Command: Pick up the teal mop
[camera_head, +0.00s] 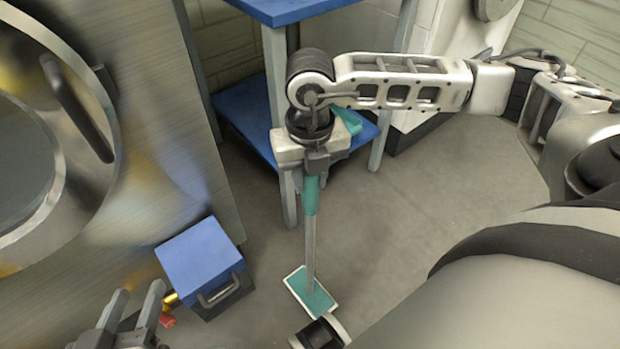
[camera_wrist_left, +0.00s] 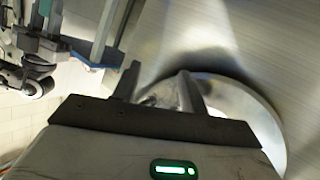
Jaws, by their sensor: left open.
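The teal mop (camera_head: 310,240) stands nearly upright in the head view, with a teal grip at the top, a grey pole and a flat teal and white head (camera_head: 312,293) low near the floor. My right gripper (camera_head: 316,166) points down at the top of the teal grip and appears shut on it. Whether the mop head touches the floor is unclear. My left gripper (camera_head: 136,312) is open and empty at the lower left, well away from the mop. Its spread fingers (camera_wrist_left: 158,90) also show in the left wrist view, before a round metal form.
A blue table (camera_head: 262,150) with a low shelf stands behind my right gripper, a teal item (camera_head: 348,120) by it. A blue-lidded box (camera_head: 200,265) sits on the floor near my left gripper. A large metal machine (camera_head: 150,130) fills the left. Floor right of the mop is clear.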

